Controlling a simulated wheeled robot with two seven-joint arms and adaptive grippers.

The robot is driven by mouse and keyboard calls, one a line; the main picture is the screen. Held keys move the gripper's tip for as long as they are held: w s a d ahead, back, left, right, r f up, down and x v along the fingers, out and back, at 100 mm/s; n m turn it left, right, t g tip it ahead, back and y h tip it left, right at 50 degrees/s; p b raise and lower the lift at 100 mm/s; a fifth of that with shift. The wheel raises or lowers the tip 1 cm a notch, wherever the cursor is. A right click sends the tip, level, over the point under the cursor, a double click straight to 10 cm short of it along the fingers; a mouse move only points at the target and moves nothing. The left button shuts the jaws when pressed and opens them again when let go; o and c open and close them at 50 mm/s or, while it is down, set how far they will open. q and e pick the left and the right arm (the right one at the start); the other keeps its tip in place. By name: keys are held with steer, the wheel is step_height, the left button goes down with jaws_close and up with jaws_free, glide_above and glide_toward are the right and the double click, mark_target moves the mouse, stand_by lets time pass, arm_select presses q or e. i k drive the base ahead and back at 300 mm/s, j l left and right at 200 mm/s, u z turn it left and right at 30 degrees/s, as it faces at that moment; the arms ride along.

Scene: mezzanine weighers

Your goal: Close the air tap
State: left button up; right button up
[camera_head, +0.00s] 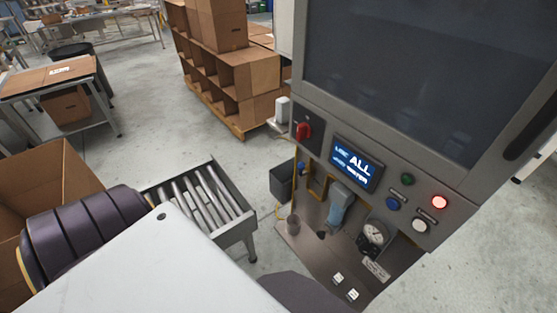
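A grey machine cabinet (455,208) stands at the right, with a recessed lower bay. In the bay are yellow pipework (316,188), a small blue handle (302,168) at its upper left, a pale blue bowl-shaped unit (338,207) and a round white-faced gauge (375,232). The small blue handle looks like the air tap, but it is too small to tell for sure or to read its position. Neither of my grippers shows in this view, and nothing is seen touching the handle.
Cardboard boxes (245,75) are stacked behind. Grey floor between is clear.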

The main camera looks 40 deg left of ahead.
mark_target(301, 166)
steer(key=i+j+u, duration=0.1)
steer(key=u, duration=0.9)
steer(key=k+j+u, duration=0.15)
steer(key=j+u, duration=0.2)
steer(key=j, duration=0.4)
steer(key=j+u, duration=0.4)
steer(key=j, duration=0.4)
steer(key=k, duration=0.05)
